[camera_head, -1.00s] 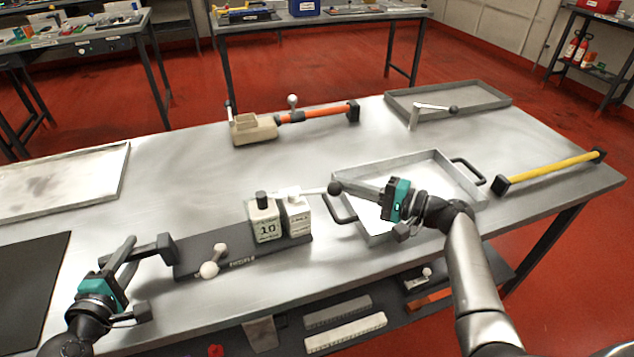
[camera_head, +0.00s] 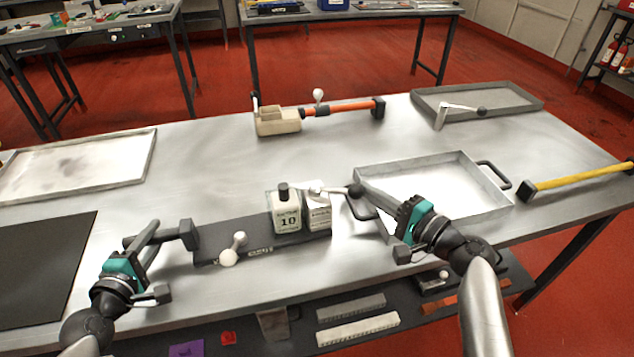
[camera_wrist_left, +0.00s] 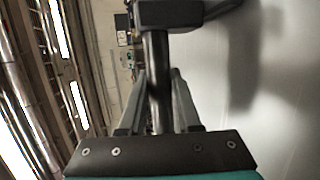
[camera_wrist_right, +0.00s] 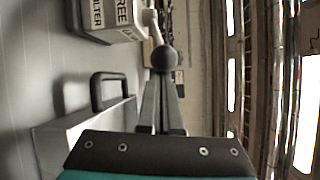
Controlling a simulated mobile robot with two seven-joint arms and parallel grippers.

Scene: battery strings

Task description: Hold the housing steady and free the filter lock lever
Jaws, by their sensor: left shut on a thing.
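The housing is a dark base plate (camera_head: 288,243) on the table's front part. It carries a pale block marked 10 (camera_head: 287,212) and a second pale block (camera_head: 318,213), which also shows in the right wrist view (camera_wrist_right: 118,18). A pale lever (camera_head: 334,189) on the second block runs right to a black ball knob (camera_head: 355,190). My left gripper (camera_head: 150,241) is shut on the dark bar handle at the plate's left end; the bar (camera_wrist_left: 158,80) passes between its fingers. My right gripper (camera_wrist_right: 161,85) has its fingers close together, tips at the knob (camera_wrist_right: 163,58); the knob is not between them.
A grey tray (camera_head: 412,163) with dark handles lies right of the blocks, under my right gripper. A smaller pale lever with a ball (camera_head: 228,258) sits on the plate's left part. A beige box with an orange bar (camera_head: 278,126) lies behind. The table's middle is clear.

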